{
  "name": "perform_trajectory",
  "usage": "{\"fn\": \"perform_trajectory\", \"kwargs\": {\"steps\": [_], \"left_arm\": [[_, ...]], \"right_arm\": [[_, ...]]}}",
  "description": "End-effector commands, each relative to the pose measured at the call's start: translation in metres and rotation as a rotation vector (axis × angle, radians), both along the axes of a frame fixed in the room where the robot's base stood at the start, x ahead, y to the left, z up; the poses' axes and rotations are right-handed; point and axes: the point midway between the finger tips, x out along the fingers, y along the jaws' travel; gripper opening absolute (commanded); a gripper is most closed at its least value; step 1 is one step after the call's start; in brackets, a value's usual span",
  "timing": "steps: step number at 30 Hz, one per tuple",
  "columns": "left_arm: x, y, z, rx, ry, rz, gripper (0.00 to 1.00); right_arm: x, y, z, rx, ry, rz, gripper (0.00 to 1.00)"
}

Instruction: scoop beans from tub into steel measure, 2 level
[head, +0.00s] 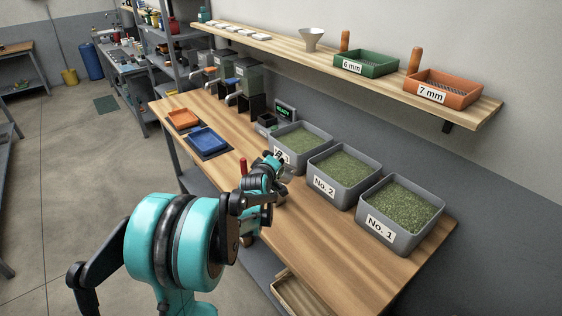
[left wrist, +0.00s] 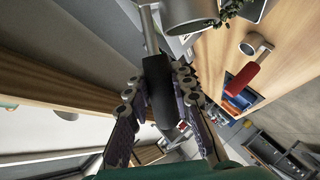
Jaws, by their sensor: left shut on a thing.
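In the left wrist view, my left gripper (left wrist: 160,92) is shut on the black handle of a scoop (left wrist: 189,12). The scoop's grey metal cup is cut by the top edge, with dark green beans (left wrist: 228,10) at its mouth; how full it is I cannot tell. A small steel measure (left wrist: 256,43) with a red handle is on the bench beside it. In the head view, my left gripper (head: 268,172) is by the tub at the left of the row, and the red handle (head: 243,166) shows next to it. Tubs No. 2 (head: 332,190) and No. 1 (head: 388,229) hold green beans. My right gripper is out of view.
The left tub (head: 296,136) has its label partly hidden by my arm. An orange tray (head: 183,118) and a blue tray (head: 207,140) lie at the bench's far end, near hoppered machines (head: 249,75). A shelf (head: 330,64) overhangs the back. Bare wood lies in front of the tubs.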

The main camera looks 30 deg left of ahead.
Motion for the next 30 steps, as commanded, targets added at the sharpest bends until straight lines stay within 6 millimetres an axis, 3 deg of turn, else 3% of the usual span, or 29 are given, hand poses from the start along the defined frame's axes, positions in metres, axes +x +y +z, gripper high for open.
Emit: {"fn": "perform_trajectory", "kwargs": {"steps": [14, 30], "left_arm": [[-0.017, 0.027, -0.021, -0.299, -0.194, 0.003, 0.0], [-0.028, 0.044, -0.044, -0.557, -0.357, 0.001, 0.0]], "right_arm": [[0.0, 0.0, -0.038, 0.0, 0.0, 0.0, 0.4], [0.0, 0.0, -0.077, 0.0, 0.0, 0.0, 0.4]]}}
